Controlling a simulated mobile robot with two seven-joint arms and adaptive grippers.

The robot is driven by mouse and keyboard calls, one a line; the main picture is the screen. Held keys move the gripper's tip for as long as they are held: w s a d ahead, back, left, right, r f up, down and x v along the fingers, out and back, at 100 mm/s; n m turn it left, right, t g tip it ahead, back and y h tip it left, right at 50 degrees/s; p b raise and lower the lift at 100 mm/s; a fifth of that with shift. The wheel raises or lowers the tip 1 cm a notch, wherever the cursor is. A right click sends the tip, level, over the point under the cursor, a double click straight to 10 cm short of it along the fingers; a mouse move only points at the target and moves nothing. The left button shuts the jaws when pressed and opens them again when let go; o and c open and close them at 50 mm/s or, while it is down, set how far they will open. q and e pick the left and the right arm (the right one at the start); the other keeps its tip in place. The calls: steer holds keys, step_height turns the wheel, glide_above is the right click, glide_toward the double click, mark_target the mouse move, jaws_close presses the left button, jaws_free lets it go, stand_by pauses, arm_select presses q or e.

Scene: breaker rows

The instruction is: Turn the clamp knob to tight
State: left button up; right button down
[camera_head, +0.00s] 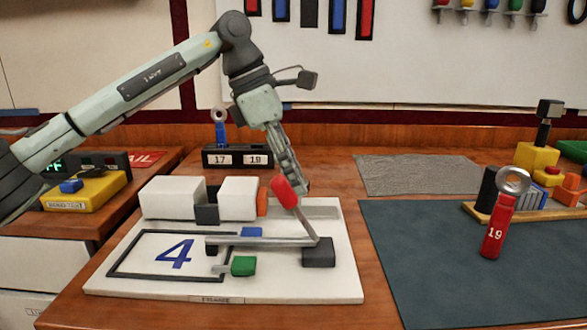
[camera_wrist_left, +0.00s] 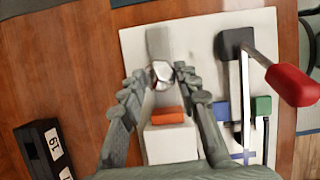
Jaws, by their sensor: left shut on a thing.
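The white fixture board (camera_head: 130,281), marked with a blue 4, lies on the wooden table. My left gripper (camera_head: 300,188) points down at the board's back right. In the left wrist view, a small silvery faceted clamp knob (camera_wrist_left: 162,73) sits between the fingertips of my left gripper (camera_wrist_left: 160,71), which is shut on it. A grey block (camera_wrist_left: 159,42) lies just beyond the knob. In the head view the fingers and a red handle hide the knob. That red handle (camera_head: 286,192) tops a metal lever on a dark block (camera_head: 318,253). My right gripper is not in view.
White blocks (camera_head: 172,197) and an orange block (camera_head: 262,202) stand on the board near my gripper. A black holder (camera_head: 237,158) labelled 17 and 19 stands behind.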

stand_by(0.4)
arm_select(q)
steer(key=o, duration=1.2)
steer(key=shift+c, duration=0.2)
steer(key=shift+r, duration=0.1)
steer(key=v, duration=1.2)
